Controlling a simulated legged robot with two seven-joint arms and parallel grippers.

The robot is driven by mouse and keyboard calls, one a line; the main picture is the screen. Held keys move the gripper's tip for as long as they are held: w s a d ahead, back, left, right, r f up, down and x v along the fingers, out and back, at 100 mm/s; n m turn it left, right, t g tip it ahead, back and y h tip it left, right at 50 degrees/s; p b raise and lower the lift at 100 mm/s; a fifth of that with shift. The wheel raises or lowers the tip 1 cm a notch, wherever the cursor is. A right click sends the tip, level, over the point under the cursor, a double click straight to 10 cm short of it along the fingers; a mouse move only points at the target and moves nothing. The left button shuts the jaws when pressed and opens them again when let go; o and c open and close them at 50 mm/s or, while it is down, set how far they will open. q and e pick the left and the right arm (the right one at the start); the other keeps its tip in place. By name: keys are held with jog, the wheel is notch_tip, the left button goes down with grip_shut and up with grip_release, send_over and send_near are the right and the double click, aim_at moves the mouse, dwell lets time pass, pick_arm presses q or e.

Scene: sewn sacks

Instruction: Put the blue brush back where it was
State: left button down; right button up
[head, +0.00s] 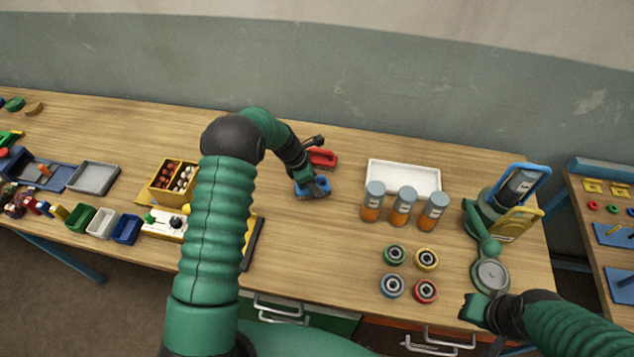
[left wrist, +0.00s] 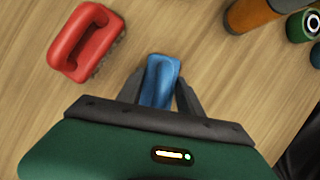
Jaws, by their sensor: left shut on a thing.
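The blue brush (head: 319,191) is on or just above the wooden table, near its middle. My left gripper (head: 312,187) reaches down over it and is shut on it. In the left wrist view the blue brush (left wrist: 160,80) sits between the two dark fingers of my left gripper (left wrist: 160,92). I cannot tell whether its bristles touch the wood. A red brush (head: 322,157) lies just behind it; it also shows at the upper left of the left wrist view (left wrist: 87,42). My right gripper (head: 475,309) is at the table's front right, and its fingers are not clear.
A white tray (head: 403,177) and several orange jars with grey lids (head: 403,206) stand to the right. Several coloured round pieces (head: 395,254) lie in front of them. A green stand (head: 480,230) is at the right end. A yellow box (head: 173,182) stands left.

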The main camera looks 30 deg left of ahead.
pick_arm(q)
jog(key=c, duration=1.1)
grip_release()
jog(key=shift+a+f, duration=0.1)
jog(key=shift+a, duration=0.1)
jog(key=shift+o, duration=1.1)
jog(key=shift+a, duration=0.15)
jog(key=shift+o, duration=0.6)
jog(key=shift+d+r, duration=0.25)
jog(key=shift+d, duration=0.5)
jog(key=shift+s+r, duration=0.1)
jog(key=shift+r, duration=0.2)
jog(key=v, duration=0.5)
jog(key=a+b+v, duration=0.1)
jog(key=v, duration=0.4)
jog(key=shift+s+a+r, duration=0.15)
jog(key=shift+s+a, duration=0.05)
jog(key=shift+r, duration=0.25)
jog(key=shift+d+r, duration=0.1)
jog(key=shift+d, duration=0.25)
pick_arm(e)
jog(key=shift+d+f, duration=0.15)
jog(key=shift+f, duration=0.55)
